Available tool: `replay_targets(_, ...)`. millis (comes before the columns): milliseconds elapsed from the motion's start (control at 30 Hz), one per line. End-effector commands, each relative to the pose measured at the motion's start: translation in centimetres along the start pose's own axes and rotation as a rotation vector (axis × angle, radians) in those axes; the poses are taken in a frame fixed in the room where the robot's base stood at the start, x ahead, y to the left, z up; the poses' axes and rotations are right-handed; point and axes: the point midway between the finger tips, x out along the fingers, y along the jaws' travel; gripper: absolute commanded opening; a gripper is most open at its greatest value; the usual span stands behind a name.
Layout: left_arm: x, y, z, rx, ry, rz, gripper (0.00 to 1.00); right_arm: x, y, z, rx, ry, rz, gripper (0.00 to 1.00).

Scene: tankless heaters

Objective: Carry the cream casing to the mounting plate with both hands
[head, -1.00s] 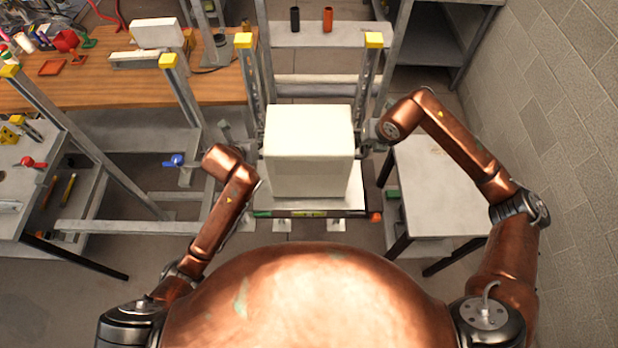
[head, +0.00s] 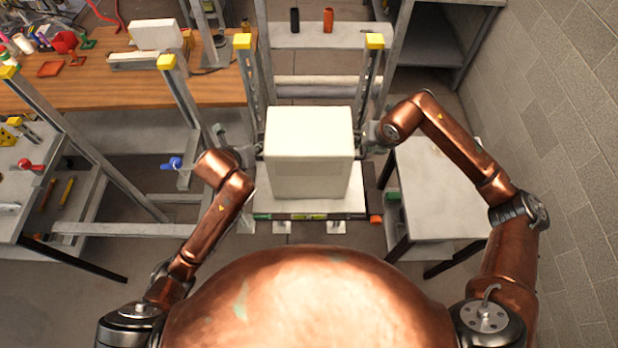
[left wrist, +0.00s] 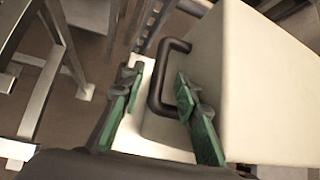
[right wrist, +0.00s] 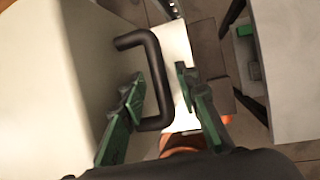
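The cream casing (head: 309,150), a box with a dark handle on each side, stands upright on a pale platform (head: 345,205) in the head view. Its left-side handle (left wrist: 155,90) runs between the spread green fingers of my left gripper (left wrist: 159,78); the fingers look apart from the bar. Its right-side handle (right wrist: 160,85) runs between the spread green fingers of my right gripper (right wrist: 160,74), with gaps visible. In the head view my right gripper (head: 368,134) is beside the casing's right face; the left one is mostly hidden by its arm. I cannot tell which surface is the mounting plate.
Metal posts with yellow caps (head: 375,41) rise behind the casing. A wooden bench (head: 90,82) with tools is at the back left. A grey table (head: 435,190) stands at right, near a block wall (head: 560,120). Open floor shows at lower left.

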Motion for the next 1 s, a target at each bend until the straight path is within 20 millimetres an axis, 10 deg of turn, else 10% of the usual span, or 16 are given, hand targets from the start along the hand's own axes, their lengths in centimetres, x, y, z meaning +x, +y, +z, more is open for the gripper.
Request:
replay_targets(333, -6.3, 0.1, 0.1, 0.003, -0.003, 0.002, 0.29, 0.0, 0.0, 0.0, 0.000, 0.000, 0.000, 0.29)
replay_targets(1000, -8.5, 0.1, 0.0, 0.000, 0.001, 0.002, 0.29, -2.6, -0.1, 0.2, -0.001, -0.004, 0.000, 0.29)
